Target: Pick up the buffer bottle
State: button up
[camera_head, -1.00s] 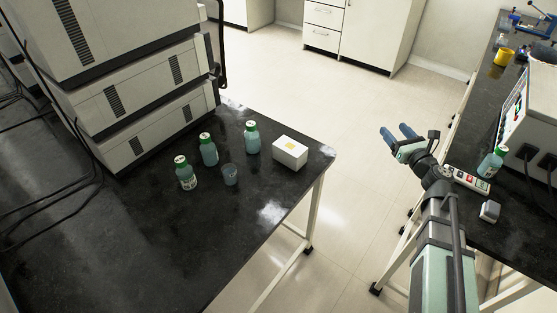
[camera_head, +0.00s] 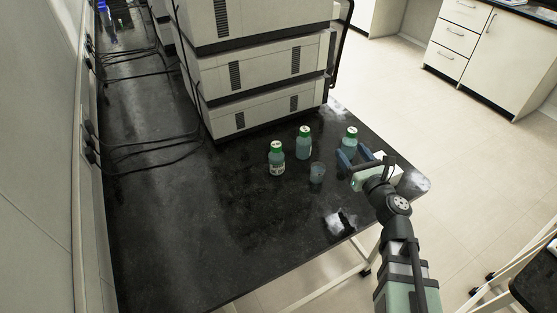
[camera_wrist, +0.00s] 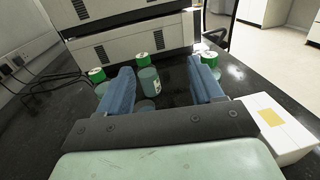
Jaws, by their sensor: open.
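Three similar bottles with green caps and blue-green contents stand upright on the black bench: a left one (camera_head: 277,163), a middle one (camera_head: 304,148) and a right one (camera_head: 350,141). I cannot tell which is the buffer bottle. My gripper (camera_head: 354,157) is open and empty, its blue fingers above the bench in front of the right bottle. In the wrist view, the middle bottle (camera_wrist: 149,84) shows between the fingers, farther off. The left bottle's cap (camera_wrist: 96,75) and the right bottle's cap (camera_wrist: 209,58) show beside the fingers, which partly hide those bottles.
A small beaker (camera_head: 317,174) stands in front of the middle bottle. A white box (camera_wrist: 279,128) lies right of my gripper. Stacked instruments (camera_head: 265,70) rise behind the bottles. Cables (camera_head: 150,150) lie at the left. The bench (camera_head: 210,230) is clear at the front left.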

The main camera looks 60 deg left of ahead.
jog(key=s+a+n+g, duration=0.1)
jog(key=s+a+g, duration=0.15)
jog(key=s, duration=0.45)
jog(key=s+a+n+g, duration=0.1)
jog(key=s+a, duration=0.2)
jog(key=s, duration=0.5)
send_near(279, 149)
jog(key=shift+s+a, duration=0.15)
jog(key=shift+a, duration=5.75)
grip_shut()
